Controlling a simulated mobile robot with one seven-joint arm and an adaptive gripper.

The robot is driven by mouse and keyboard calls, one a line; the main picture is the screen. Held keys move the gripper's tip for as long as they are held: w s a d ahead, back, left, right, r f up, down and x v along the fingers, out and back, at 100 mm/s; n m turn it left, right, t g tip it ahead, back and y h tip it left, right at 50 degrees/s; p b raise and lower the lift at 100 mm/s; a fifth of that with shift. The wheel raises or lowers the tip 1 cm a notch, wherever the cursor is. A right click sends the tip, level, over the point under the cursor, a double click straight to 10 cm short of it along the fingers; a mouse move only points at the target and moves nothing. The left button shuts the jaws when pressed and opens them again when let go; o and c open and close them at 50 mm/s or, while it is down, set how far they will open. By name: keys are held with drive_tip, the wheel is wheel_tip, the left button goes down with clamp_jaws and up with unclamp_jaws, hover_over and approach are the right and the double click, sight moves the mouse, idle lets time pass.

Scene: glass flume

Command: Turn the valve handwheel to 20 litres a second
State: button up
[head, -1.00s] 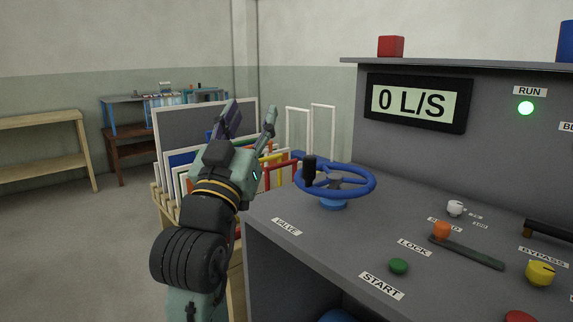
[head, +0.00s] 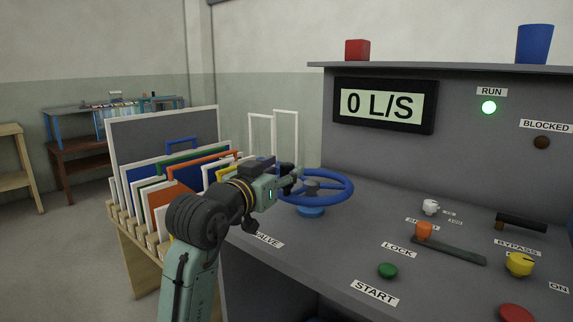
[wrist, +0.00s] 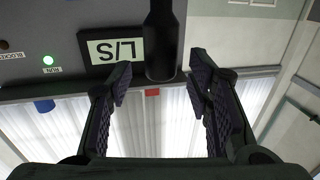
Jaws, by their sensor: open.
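The blue valve handwheel (head: 330,198) stands on the console at the VALVE label, partly hidden by my gripper in the head view. My gripper (head: 293,178) is at the left side of its rim. In the wrist view my gripper (wrist: 160,78) is open, and the wheel's black knob (wrist: 161,42) shows between the two separated fingers, with visible gaps on both sides. The knob is hidden in the head view. The flow display (head: 381,106) reads 0 L/S; it also shows upside down in the wrist view (wrist: 112,50).
The green RUN lamp (head: 489,107) is lit; the BLOCKED lamp (head: 541,142) is dark. A rack of panels (head: 140,215) stands to the left.

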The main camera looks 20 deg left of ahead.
drive_tip(key=shift+w+d, duration=0.2)
drive_tip(key=shift+w, duration=1.15)
drive_tip(key=shift+c, duration=0.3)
clamp_jaws()
